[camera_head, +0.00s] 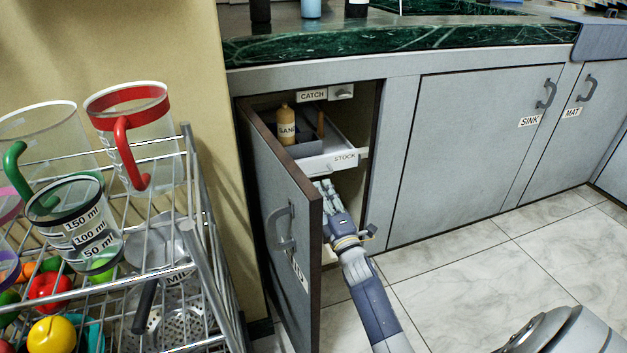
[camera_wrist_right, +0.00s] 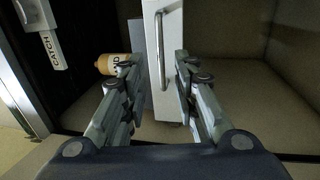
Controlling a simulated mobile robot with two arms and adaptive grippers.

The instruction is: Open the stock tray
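The stock tray (camera_head: 345,159) is a pale tray with a STOCK label on its front, inside the open cabinet below the counter. A tan bottle (camera_head: 286,124) stands in it; the bottle also shows in the right wrist view (camera_wrist_right: 112,64). My right gripper (camera_head: 326,187) is at the cabinet opening, just below the tray front. In the right wrist view the open fingers (camera_wrist_right: 158,72) are on either side of the white tray front (camera_wrist_right: 158,105) and its metal bar handle (camera_wrist_right: 170,75). I cannot tell whether they touch it. My left gripper is not in view.
The cabinet door (camera_head: 290,210) is swung open left of my right arm. A CATCH-labelled part (camera_head: 315,95) sits above the tray. A wire rack (camera_head: 190,200) with measuring cups stands at the left. Floor (camera_head: 480,265) is clear at the right.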

